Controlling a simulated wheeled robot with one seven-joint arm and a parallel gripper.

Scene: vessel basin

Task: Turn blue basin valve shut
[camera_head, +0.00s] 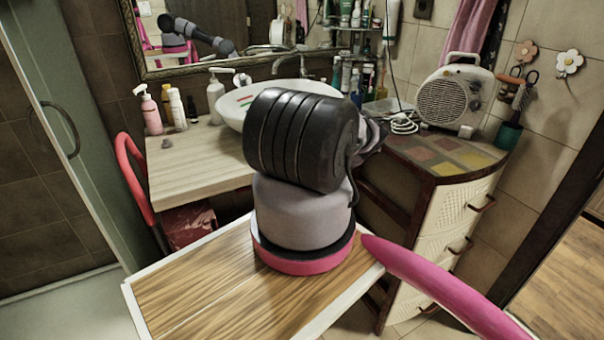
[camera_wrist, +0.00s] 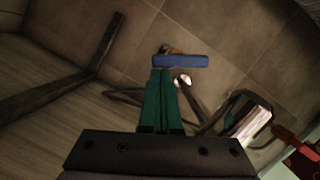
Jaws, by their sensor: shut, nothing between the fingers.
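The blue valve handle (camera_wrist: 180,61) shows in the wrist view as a flat bar lying across the picture. A brass-coloured part (camera_wrist: 172,49) shows just behind it. My gripper (camera_wrist: 161,71) has its green fingers together and empty. The fingertips point at the handle and appear just below its left half; I cannot tell whether they touch it. In the head view the white vessel basin (camera_head: 236,106) stands on the wooden counter, partly behind my arm. The valve and my gripper are hidden in that view.
Dark hoses or pipes (camera_wrist: 203,125) run beside the fingers in the wrist view, near tiled wall. In the head view a drawer cabinet (camera_head: 452,205) with a fan heater (camera_head: 455,95) stands right. A red chair (camera_head: 135,178) stands left of the counter (camera_head: 185,170).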

